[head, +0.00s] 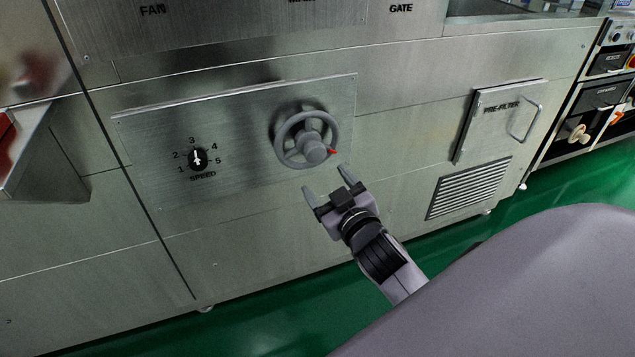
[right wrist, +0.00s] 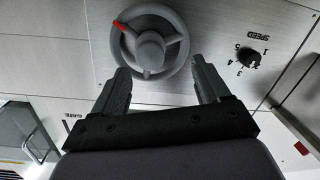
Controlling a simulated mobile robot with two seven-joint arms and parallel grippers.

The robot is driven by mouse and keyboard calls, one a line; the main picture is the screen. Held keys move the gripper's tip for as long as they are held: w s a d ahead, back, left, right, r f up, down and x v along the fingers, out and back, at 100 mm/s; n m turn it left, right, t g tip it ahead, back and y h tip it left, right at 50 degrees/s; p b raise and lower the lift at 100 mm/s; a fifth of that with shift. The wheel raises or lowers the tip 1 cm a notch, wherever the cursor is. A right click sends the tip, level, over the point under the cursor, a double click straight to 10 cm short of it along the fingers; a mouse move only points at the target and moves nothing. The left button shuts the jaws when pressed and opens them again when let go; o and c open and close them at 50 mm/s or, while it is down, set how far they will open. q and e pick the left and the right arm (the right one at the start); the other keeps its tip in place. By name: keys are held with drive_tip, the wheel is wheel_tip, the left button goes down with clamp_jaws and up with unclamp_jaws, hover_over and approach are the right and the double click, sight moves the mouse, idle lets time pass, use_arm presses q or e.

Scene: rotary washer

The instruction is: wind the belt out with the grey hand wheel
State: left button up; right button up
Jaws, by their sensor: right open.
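The grey hand wheel (head: 307,139) is mounted on a metal panel of the machine, with a round hub and a red mark on its rim at the right in the head view. My right gripper (head: 325,180) is open and empty, just below the wheel in the head view. In the right wrist view the wheel (right wrist: 149,42) shows beyond the two spread fingers (right wrist: 162,82), with the red mark at its upper left. The fingers do not visibly grip the rim. The belt is not in view. My left gripper is not in view.
A black speed knob (head: 197,158) with numbers sits left of the wheel. A pre-filter door (head: 497,120) with a handle and a vent grille (head: 468,188) are to the right. A metal ledge (head: 28,165) juts out at the far left. The green floor (head: 262,322) shows below.

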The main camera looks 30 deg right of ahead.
sight(317, 157)
use_arm(q)
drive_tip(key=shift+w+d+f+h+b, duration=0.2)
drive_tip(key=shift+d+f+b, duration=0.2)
drive_tip(key=shift+b, duration=0.35)
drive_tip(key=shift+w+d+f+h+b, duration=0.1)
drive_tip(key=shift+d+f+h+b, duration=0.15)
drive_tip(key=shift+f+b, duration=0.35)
use_arm(e)
drive_tip(key=shift+t+h, duration=0.4)
drive_tip(key=shift+t, duration=0.1)
drive_tip(key=shift+d+r+x, duration=0.1)
drive_tip(key=shift+d+x, duration=0.1)
drive_tip(key=shift+x, duration=1.3)
drive_tip(key=shift+d+r+x, duration=0.1)
drive_tip(key=shift+d+x, duration=0.1)
drive_tip(key=shift+x, duration=1.25)
drive_tip(key=shift+d+r+x, duration=0.1)
drive_tip(key=shift+d+x, duration=0.05)
drive_tip(key=shift+x, duration=1.35)
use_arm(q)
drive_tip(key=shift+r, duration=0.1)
use_arm(e)
drive_tip(key=shift+s, duration=0.2)
clamp_jaws()
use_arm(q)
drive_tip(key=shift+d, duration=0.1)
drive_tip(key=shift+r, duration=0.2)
